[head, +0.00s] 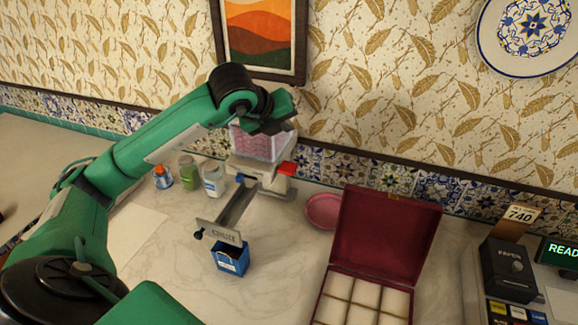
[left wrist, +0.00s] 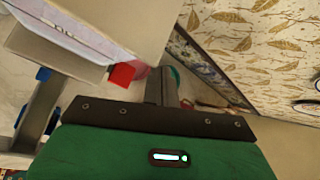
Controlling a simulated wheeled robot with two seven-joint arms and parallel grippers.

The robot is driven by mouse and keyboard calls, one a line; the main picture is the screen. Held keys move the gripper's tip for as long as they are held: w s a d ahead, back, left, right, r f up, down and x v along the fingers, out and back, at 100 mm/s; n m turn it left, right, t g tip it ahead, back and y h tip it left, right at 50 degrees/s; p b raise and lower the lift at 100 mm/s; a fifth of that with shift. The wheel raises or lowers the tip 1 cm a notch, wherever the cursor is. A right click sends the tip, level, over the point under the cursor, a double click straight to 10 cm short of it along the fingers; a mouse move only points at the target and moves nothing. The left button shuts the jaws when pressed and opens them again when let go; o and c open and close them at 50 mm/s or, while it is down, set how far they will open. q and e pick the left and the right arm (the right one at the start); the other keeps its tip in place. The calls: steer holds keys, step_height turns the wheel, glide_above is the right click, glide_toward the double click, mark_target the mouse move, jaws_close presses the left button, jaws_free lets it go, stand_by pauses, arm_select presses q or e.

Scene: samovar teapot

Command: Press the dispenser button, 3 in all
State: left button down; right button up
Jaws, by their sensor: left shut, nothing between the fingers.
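The dispenser (head: 255,168) stands against the wall, with a clear pink-patterned box on top and a grey chute running down toward the front. Its red button (head: 287,168) sticks out on the right side. The red button also shows in the left wrist view (left wrist: 121,75), just left of my fingers. My left gripper (head: 280,126) is shut and empty, above the button and in front of the upper part of the box. It looks apart from the button. A small blue box (head: 231,259) stands below the chute's end. My right gripper is out of view.
An open dark red case (head: 386,238) with white compartments stands to the right, and a pink dish (head: 322,211) lies behind it. Several small jars (head: 188,172) stand left of the dispenser. A black device (head: 507,271) is at far right.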

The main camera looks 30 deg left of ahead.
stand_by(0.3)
arm_select(q)
steer(key=b, duration=0.4)
glide_above(294, 163)
steer(key=s, duration=0.3)
steer(key=f, duration=0.7)
steer(key=shift+s+a+f, duration=0.15)
steer(key=shift+a+f, duration=0.1)
steer(key=shift+a, duration=0.05)
steer(key=shift+f+b, duration=0.65)
steer(key=shift+b, duration=0.05)
stand_by(0.4)
steer(key=shift+f+b, duration=0.45)
steer(key=shift+b, duration=0.3)
